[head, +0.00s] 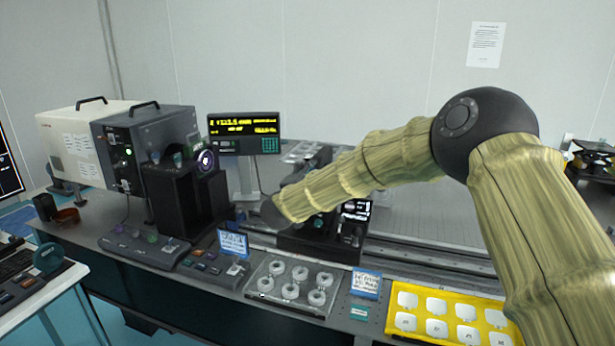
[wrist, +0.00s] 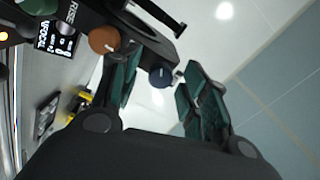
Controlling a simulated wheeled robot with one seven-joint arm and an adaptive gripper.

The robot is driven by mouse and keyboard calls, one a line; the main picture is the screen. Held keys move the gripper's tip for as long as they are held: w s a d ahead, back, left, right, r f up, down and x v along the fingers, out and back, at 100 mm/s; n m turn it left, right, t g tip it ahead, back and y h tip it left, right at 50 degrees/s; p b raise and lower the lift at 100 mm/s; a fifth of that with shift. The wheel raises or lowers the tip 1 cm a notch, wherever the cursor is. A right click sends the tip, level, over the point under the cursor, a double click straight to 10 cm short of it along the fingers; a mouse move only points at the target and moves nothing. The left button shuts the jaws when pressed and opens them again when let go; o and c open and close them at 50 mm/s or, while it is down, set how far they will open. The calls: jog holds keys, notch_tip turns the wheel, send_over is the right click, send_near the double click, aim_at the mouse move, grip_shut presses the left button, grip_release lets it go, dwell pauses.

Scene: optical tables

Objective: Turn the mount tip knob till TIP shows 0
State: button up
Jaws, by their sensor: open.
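In the wrist view my gripper (wrist: 158,80) is open, with one dark teal finger on each side of a dark blue knob (wrist: 162,76). The knob lies between the fingertips, with a gap showing to the right finger; I cannot tell whether the left finger touches it. A brown-orange knob (wrist: 104,40) sits left of the left finger. No TIP label is readable, so I cannot tell which knob is tip. In the head view the dark mount assembly (head: 318,245) with a small display (head: 356,210) is partly behind my arm; its text is too small to read.
In the wrist view a dark green knob (wrist: 38,6) and a small lit display (wrist: 56,38) are near the brown-orange knob. In the head view a tray of clear rings (head: 260,284), a yellow tray (head: 452,300) and a yellow-lit readout (head: 243,124) surround the mount.

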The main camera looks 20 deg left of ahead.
jog(key=s, duration=1.2)
jog(key=shift+a, duration=0.25)
